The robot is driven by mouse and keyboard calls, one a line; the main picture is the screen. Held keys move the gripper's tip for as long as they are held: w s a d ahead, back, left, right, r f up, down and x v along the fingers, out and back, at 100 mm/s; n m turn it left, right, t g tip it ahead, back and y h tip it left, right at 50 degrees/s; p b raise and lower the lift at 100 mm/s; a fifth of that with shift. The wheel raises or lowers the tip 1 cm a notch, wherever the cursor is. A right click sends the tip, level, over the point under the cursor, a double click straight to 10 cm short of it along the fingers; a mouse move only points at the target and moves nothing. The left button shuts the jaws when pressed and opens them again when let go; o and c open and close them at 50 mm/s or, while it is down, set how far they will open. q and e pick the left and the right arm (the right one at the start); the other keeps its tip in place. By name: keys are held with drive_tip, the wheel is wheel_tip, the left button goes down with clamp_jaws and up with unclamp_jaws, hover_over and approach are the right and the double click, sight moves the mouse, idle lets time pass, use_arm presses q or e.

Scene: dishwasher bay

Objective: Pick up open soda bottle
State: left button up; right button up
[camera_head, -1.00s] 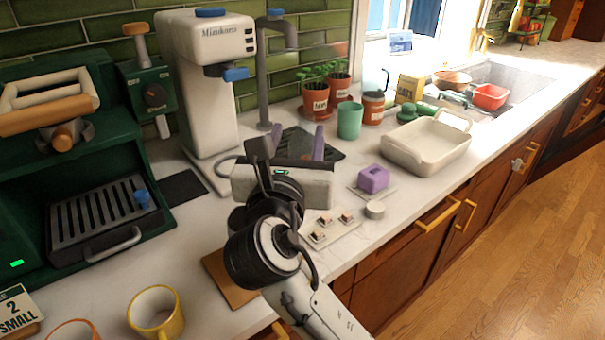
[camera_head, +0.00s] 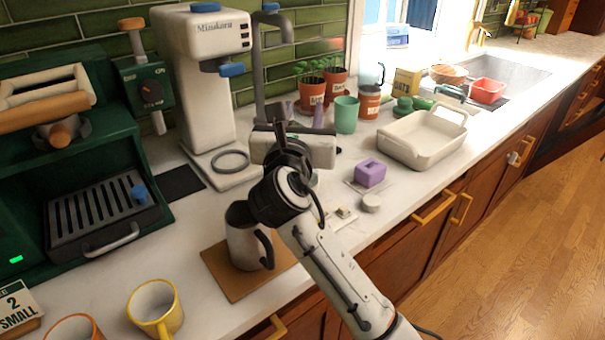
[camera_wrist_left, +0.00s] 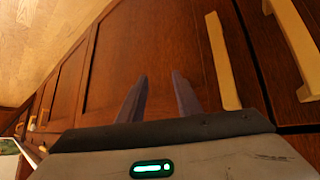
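I cannot make out a soda bottle in either view. My right gripper (camera_head: 304,110) is over the counter in the head view, pointing away toward the potted plants. Its two fingers are apart with nothing visible between them. My left gripper (camera_wrist_left: 160,78) shows only in the left wrist view. Its two fingers are apart and empty, in front of brown cabinet doors (camera_wrist_left: 130,60). My right arm and gripper hide part of the counter behind them.
A metal pitcher (camera_head: 243,243) stands on a brown board (camera_head: 222,270) close to my right wrist. Right of the gripper are a purple block (camera_head: 370,173), a white tray (camera_head: 425,152) and a green cup (camera_head: 346,114). A coffee machine (camera_head: 200,85) stands left. Several mugs are in front.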

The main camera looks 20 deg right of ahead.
clamp_jaws()
